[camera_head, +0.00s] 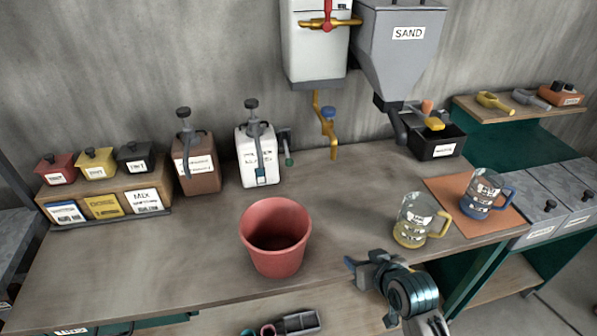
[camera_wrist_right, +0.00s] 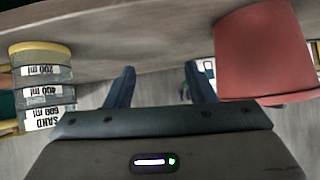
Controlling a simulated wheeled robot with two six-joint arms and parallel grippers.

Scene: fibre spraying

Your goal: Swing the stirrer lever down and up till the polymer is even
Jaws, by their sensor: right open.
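The white canister (camera_head: 258,157) stands upright at the back of the bench, with a dark pump top. A short lever (camera_head: 288,150) with a green end sticks out at its right side and hangs downward. The polymer inside is hidden, and the canister's label is too small to read surely. My right gripper (camera_head: 358,264) is open and empty at the bench's front edge, well to the front right of the lever. In the right wrist view its two fingers (camera_wrist_right: 160,88) stand apart with nothing between them. My left gripper is not in view.
A red bucket (camera_head: 275,237) stands between gripper and canister; it also shows in the wrist view (camera_wrist_right: 262,55). A yellow-handled jug (camera_head: 411,222) stands right of the gripper. A brown canister (camera_head: 197,165) stands left of the white one. The left front of the bench is clear.

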